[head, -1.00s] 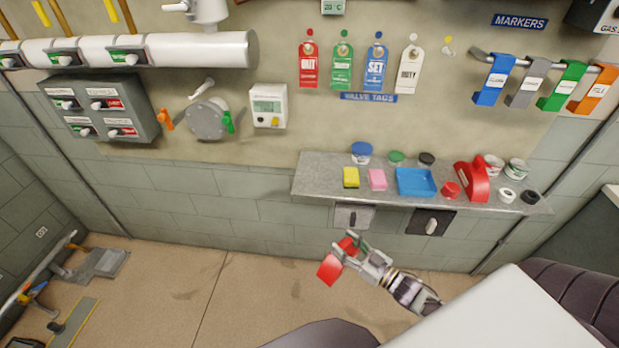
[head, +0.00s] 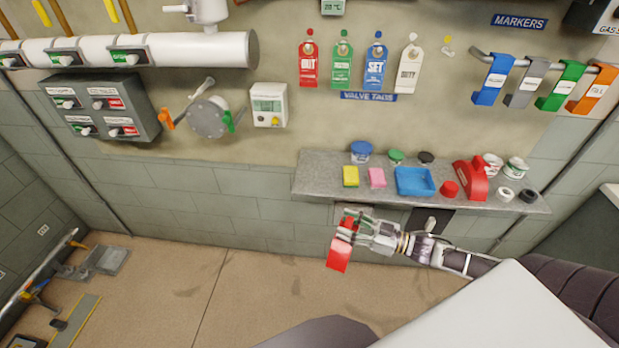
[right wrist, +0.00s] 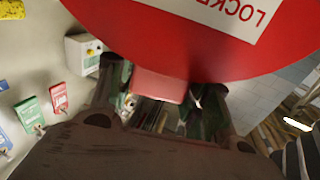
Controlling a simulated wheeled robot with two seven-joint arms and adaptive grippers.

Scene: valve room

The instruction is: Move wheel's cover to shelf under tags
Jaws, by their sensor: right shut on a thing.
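My right gripper (head: 352,226) is shut on the red wheel's cover (head: 339,256), which hangs tilted below and in front of the shelf's front edge. In the right wrist view the cover (right wrist: 215,40) is a large red disc with a white label reading "LOCKED", partly cut off, gripped by a red tab between the fingers. The grey shelf (head: 320,178) is on the wall under the valve tags (head: 375,66), which are red, green, blue and white. My left gripper is not in view.
The shelf holds a yellow sponge (head: 351,176), a pink sponge (head: 377,177), a blue tray (head: 415,181), a red case (head: 471,181), and several jars and rolls. Its left end is bare. A bare wheel hub (head: 208,120) is on the wall at left.

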